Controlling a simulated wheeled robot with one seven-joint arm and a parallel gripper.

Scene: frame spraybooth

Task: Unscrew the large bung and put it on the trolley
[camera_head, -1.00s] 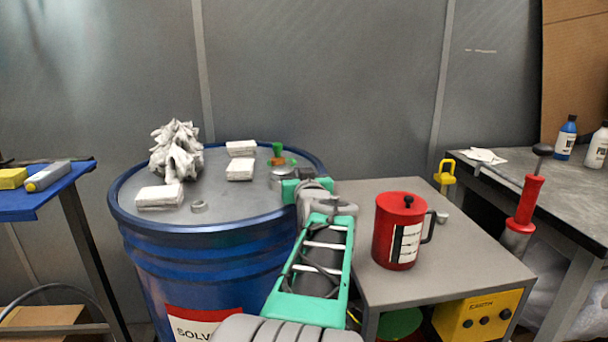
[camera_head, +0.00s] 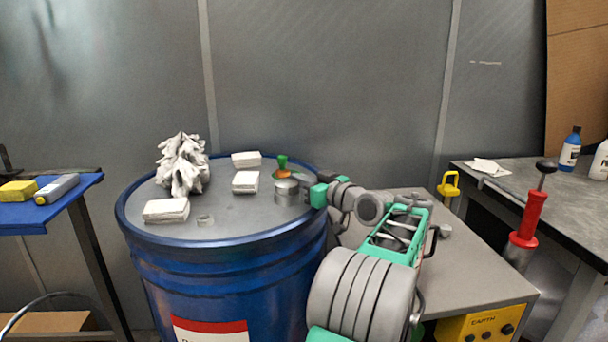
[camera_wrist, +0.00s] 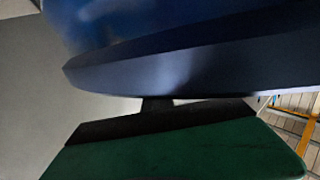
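The blue drum (camera_head: 232,285) stands in the middle with a grey lid. A short silver cylinder (camera_head: 286,193), which looks like the large bung, stands at the right of the lid. A green and orange fitting (camera_head: 282,168) is just behind it. My gripper (camera_head: 309,191) is at the drum's right rim, its tips close beside the silver cylinder; I cannot tell whether they touch it or how wide they are. The wrist view shows the drum's blue side (camera_wrist: 200,45) and a green and black part of my gripper. The grey trolley (camera_head: 480,262) stands right of the drum.
White pads (camera_head: 166,211), a crumpled rag (camera_head: 182,165) and a small grey ring (camera_head: 205,220) lie on the lid. A grey bench (camera_head: 535,200) is at right, a blue table (camera_head: 60,205) at left.

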